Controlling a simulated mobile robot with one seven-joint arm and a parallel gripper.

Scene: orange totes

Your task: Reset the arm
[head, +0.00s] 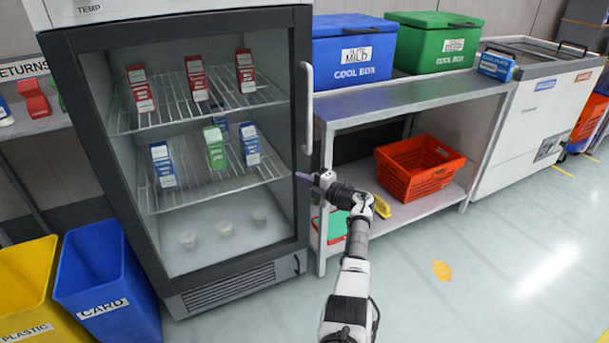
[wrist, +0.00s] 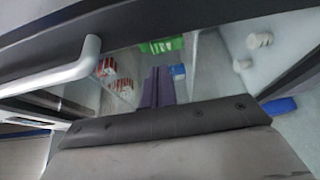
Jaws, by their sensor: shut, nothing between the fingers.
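My gripper (head: 302,176) is at the end of my arm, which reaches forward from the bottom of the head view. It is by the right edge of the glass-fronted fridge (head: 292,130), just below the lower end of the white door handle (head: 308,107). Its purple fingers are together and empty, and they also show in the wrist view (wrist: 158,86). There the handle (wrist: 65,75) is close on the left, with cartons behind glass. The fridge door looks shut. I cannot tell whether the fingertips touch the door.
A metal bench (head: 420,93) stands right of the fridge, with an orange basket (head: 420,168) and a yellow item (head: 382,207) on its lower shelf. Blue (head: 353,50) and green (head: 437,42) cool boxes sit on top. Bins (head: 107,285) stand at left. Floor at right is open.

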